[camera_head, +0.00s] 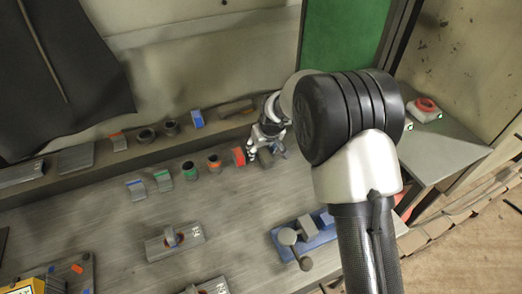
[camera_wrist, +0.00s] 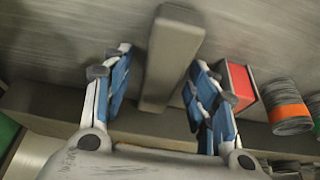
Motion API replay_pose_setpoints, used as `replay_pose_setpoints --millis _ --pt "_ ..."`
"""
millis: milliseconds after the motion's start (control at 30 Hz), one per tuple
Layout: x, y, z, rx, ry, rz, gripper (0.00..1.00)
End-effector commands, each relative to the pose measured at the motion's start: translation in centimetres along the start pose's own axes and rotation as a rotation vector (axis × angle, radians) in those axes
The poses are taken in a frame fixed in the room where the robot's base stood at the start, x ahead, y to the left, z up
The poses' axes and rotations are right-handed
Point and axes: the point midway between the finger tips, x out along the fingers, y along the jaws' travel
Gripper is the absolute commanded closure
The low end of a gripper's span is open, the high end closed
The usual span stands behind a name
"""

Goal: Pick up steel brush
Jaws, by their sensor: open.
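My gripper (camera_head: 268,138) is at the back right of the workbench, pointing down, and its fingers are open. In the wrist view my gripper (camera_wrist: 160,85) has one blue-padded finger on each side of a long grey-brown block (camera_wrist: 172,55). The block stands between the fingers with gaps on both sides. This block may be the steel brush, but no bristles show, so I cannot tell. In the head view only a small dark part of it (camera_head: 265,159) shows below the fingers. A brown, brush-like bar (camera_head: 237,108) lies on the back ledge.
A red block (camera_head: 239,156) and an orange-banded ring (camera_head: 213,163) stand close left of my gripper. A blue vise (camera_head: 306,236) is in front. The back ledge (camera_head: 90,170) holds several small parts. The bench's middle has bare room.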

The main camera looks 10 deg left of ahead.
Motion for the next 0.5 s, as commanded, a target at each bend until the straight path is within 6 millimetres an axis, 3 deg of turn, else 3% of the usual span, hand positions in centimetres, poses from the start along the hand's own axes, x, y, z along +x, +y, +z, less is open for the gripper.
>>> replay_pose_setpoints --millis 233,500 --pt "0.38 0.0 0.18 0.0 0.0 0.0 0.47" --pt "0.33 0.0 0.18 0.0 -0.001 0.0 0.64"
